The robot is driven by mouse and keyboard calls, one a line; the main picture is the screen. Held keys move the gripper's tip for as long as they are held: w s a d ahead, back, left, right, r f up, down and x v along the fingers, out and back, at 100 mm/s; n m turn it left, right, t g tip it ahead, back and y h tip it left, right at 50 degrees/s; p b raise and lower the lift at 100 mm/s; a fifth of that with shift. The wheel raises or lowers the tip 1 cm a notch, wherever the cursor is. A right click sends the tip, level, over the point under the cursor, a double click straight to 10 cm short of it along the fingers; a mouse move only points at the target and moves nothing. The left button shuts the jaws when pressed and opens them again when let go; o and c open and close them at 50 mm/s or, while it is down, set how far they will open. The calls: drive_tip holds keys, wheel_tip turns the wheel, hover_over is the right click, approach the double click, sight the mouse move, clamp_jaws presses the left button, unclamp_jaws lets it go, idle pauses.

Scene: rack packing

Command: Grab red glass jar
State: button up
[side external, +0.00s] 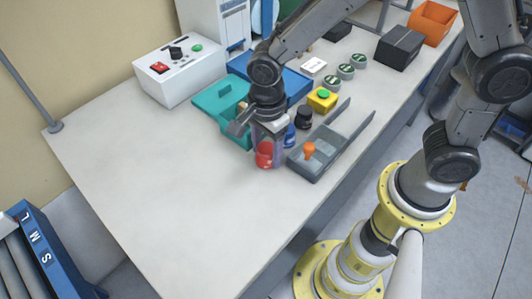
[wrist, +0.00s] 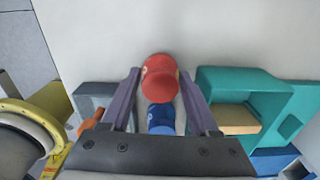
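The red glass jar (side external: 264,155) stands on the light worktop beneath my gripper (side external: 266,146) in the side view. In the wrist view, the red jar (wrist: 160,80) lies between the tips of my gripper (wrist: 160,84), which is open. The fingers are spread on both sides of the jar, with only thin gaps at the tips; contact cannot be told. A blue jar (wrist: 161,118) is right behind the red one, also between the fingers in the wrist view. The blue jar (side external: 290,135) is partly hidden in the side view.
A teal container (side external: 213,98) stands left of my gripper, and a grey tray (side external: 318,168) with an orange item (side external: 309,150) stands right. A black-topped jar (side external: 304,117) and a yellow button box (side external: 322,99) are behind. The front left worktop is clear.

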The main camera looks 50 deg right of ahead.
clamp_jaws()
drive_tip(key=shift+r, duration=0.15)
